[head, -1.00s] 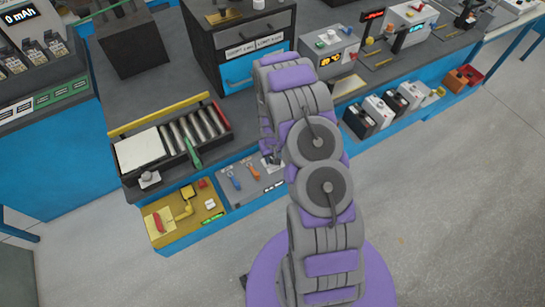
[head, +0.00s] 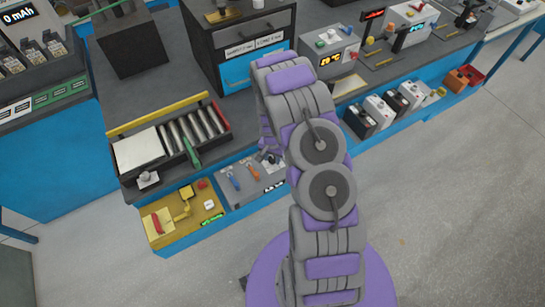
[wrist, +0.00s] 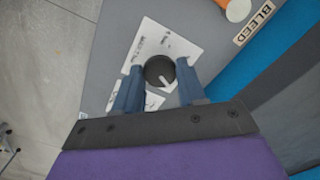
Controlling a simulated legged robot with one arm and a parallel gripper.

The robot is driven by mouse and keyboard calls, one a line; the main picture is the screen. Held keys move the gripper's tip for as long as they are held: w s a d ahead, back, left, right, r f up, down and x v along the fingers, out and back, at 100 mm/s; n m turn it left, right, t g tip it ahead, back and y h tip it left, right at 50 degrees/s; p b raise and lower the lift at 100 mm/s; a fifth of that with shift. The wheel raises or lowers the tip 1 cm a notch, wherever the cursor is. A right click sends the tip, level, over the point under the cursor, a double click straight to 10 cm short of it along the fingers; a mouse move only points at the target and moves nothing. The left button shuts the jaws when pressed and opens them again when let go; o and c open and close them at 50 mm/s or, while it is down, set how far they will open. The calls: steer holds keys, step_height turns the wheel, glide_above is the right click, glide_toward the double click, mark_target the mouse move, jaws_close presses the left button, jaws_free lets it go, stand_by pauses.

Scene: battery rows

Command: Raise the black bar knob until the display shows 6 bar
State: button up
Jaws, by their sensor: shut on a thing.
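The black knob (wrist: 159,71) is round with a white pointer line and sits on a white printed label (wrist: 178,45) on a grey panel. In the wrist view my gripper (wrist: 158,78) has its two blue fingers on either side of the knob, shut on it. In the head view the grey panel (head: 243,197) lies at the front of the bench, and my gripper (head: 268,157) is over its back right part. A small display (head: 273,187) shows at the panel's front right; its reading is too small to tell.
A "BLEED" label (wrist: 254,23) is at upper right in the wrist view. A yellow panel (head: 180,215) lies left, and a roller tray (head: 170,140) is behind it.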

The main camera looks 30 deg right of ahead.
mark_target(272, 158)
steer(key=shift+w, duration=0.1)
stand_by(0.4)
steer(key=o, duration=1.1)
steer(key=shift+c, duration=0.2)
step_height(272, 158, up, 17)
steer(key=p, duration=0.1)
steer(key=shift+r, duration=0.2)
